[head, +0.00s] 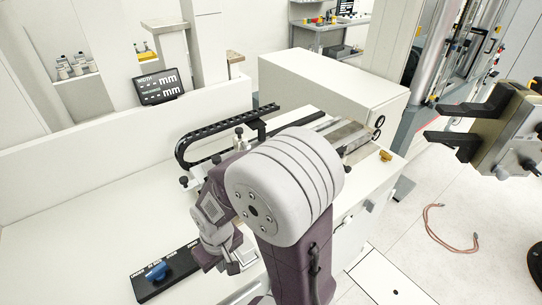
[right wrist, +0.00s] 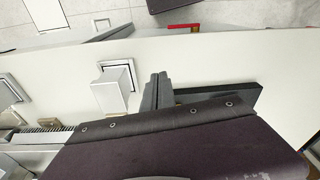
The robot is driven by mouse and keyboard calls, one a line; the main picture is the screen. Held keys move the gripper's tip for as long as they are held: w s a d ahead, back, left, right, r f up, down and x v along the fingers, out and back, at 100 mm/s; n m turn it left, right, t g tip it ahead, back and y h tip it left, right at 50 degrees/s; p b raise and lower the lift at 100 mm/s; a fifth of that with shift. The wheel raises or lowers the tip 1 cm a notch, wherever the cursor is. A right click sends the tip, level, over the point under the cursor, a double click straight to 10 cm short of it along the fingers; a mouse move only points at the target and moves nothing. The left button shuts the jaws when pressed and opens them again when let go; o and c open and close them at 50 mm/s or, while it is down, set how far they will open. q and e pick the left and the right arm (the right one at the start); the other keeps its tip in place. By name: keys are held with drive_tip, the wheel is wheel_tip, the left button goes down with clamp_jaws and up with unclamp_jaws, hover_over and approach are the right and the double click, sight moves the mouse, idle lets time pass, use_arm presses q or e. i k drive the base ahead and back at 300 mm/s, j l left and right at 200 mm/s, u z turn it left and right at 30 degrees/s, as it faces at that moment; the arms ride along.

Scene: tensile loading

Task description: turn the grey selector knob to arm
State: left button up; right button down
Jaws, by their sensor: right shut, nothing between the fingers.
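My right gripper (head: 220,248) is low over the white bench top, partly covered by my own arm in the head view. In the right wrist view its fingers (right wrist: 156,92) are together with nothing between them. Beside them, just to the left, a pale grey block-like knob (right wrist: 113,90) stands on a square plate; the fingers look close to it, and I cannot tell if they touch. A black labelled plate (head: 143,287) with a blue knob (head: 157,271) lies left of the gripper in the head view. The labels are too small to read surely. My left gripper is not in view.
A black cable chain (head: 205,132) and posts stand behind the gripper. A dark display (head: 159,87) is at the back left. A device with two black jaws (head: 456,125) juts in at the right. The bench left of the gripper is largely clear.

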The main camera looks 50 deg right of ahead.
sight(370, 204)
drive_tip(key=k+z, duration=0.1)
drive_tip(key=z, duration=0.35)
drive_tip(key=k+l+z, duration=0.1)
drive_tip(key=z, duration=0.4)
drive_tip(key=k+l+z, duration=0.1)
drive_tip(key=z, duration=0.35)
drive_tip(key=l+z, duration=0.1)
drive_tip(key=z, duration=0.35)
drive_tip(key=k+l+z, duration=0.1)
drive_tip(key=z, duration=0.4)
drive_tip(key=i+l+u, duration=0.2)
drive_tip(key=i+l, duration=0.3)
